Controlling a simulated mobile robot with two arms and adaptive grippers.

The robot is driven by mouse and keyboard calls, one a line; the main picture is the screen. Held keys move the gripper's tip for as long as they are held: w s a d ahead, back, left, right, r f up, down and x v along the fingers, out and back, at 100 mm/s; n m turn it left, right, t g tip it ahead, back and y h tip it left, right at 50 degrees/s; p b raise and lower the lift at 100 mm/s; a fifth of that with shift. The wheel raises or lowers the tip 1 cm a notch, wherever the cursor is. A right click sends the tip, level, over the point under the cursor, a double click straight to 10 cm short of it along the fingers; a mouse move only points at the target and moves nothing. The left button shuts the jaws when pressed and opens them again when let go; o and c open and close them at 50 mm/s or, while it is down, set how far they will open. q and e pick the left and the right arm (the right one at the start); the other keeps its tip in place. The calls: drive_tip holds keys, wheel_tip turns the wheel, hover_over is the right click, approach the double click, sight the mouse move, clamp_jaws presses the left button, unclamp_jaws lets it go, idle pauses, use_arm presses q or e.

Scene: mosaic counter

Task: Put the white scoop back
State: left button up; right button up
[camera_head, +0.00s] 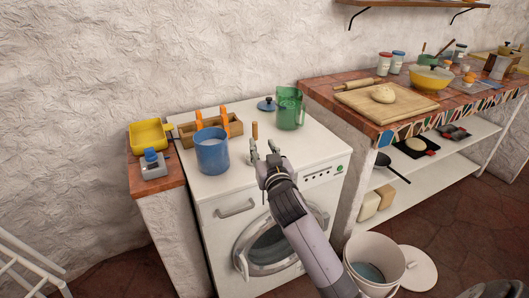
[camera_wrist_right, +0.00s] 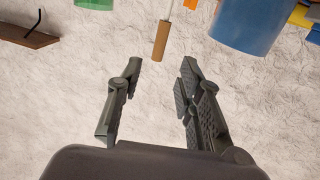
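A tool with an upright wooden handle (camera_head: 255,131) stands over the white washing machine top, right of the blue mug (camera_head: 212,151). The handle (camera_wrist_right: 161,41) and a thin pale shaft also show in the right wrist view. Its head is not clear, so I cannot tell whether it is the white scoop. My right gripper (camera_head: 265,155) is in front of the handle, close to it in the picture. In the right wrist view the gripper (camera_wrist_right: 158,82) has its fingers apart with nothing between them. My left gripper is not in view.
A yellow tray (camera_head: 150,134) is at left. A counter (camera_head: 350,105) is at right, a white bucket (camera_head: 375,262) below. The washer's front right top is clear.

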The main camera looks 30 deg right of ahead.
drive_tip(key=shift+v, duration=0.8)
drive_tip(key=s+a+f+n+g+y, duration=0.25)
drive_tip(key=a+f, duration=0.25)
drive_tip(key=f, duration=0.6)
drive_tip(key=s+a+f+n+g+y, duration=0.1)
drive_tip(key=s+a+f+n+y, duration=0.3)
drive_tip(key=f, duration=0.8)
drive_tip(key=s+a+f+m+g+h, duration=0.15)
drive_tip(key=s+f, duration=0.35)
drive_tip(key=f, duration=0.6)
drive_tip(key=s+f+g, duration=0.3)
drive_tip(key=s+f, duration=0.1)
drive_tip(key=f, duration=0.6)
drive_tip(key=s+f+g, duration=0.4)
drive_tip(key=s+f, duration=1.1)
drive_tip(key=s, duration=0.3)
drive_tip(key=s+d+f+g, duration=0.1)
drive_tip(key=s+f+g, duration=0.1)
drive_tip(key=s, duration=0.8)
drive_tip(key=s+f+g, duration=0.2)
drive_tip(key=s+f, duration=0.3)
drive_tip(key=s, duration=0.5)
drive_tip(key=shift+d, duration=0.4)
drive_tip(key=shift+r, duration=0.1)
